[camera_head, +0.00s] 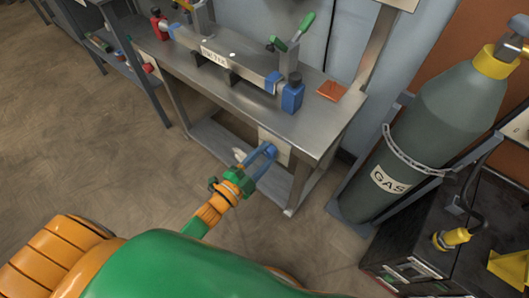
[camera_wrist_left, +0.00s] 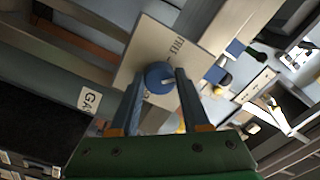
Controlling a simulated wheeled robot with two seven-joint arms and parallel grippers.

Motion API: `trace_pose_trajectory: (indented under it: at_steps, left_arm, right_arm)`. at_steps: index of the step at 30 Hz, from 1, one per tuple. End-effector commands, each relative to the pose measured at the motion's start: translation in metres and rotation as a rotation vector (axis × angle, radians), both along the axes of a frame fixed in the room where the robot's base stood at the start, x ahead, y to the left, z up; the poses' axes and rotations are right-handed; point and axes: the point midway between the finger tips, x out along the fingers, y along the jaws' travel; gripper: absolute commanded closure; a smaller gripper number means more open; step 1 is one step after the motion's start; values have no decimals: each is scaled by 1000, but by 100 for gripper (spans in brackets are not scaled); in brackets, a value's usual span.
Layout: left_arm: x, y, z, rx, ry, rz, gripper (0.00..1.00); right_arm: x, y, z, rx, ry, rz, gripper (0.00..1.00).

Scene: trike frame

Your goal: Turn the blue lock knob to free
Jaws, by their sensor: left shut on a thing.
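The blue lock knob (camera_wrist_left: 159,76) sits on a pale plate (camera_wrist_left: 183,33) with printed lettering, partly hidden, in the left wrist view. In the head view the knob (camera_head: 271,150) and plate (camera_head: 283,150) are at the front edge of the steel bench. My left gripper (camera_wrist_left: 159,80) has its two blue fingers on either side of the knob and is shut on it. In the head view my left gripper (camera_head: 266,154) reaches up to the plate from below. The knob's exact turn angle cannot be read. My right gripper is not in view.
The steel bench (camera_head: 205,78) carries a long clamped bar, a blue block (camera_head: 292,97), a green-handled clamp (camera_head: 306,24) and an orange piece (camera_head: 331,90). A grey gas cylinder (camera_head: 424,120) stands to the right, with a dark cabinet (camera_head: 415,235) in front. Floor at left is clear.

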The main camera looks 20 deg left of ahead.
Motion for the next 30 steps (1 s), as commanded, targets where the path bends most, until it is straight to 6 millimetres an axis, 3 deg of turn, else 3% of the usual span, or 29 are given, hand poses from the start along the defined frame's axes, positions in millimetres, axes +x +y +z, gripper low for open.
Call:
trace_pose_trajectory:
  at_steps: [18,30]
  left_arm:
    - [0,-1,0,-514,189,0,100]
    - [-1,-1,-1,-700,257,0,100]
  right_arm:
    - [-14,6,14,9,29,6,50]
    - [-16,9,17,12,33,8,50]
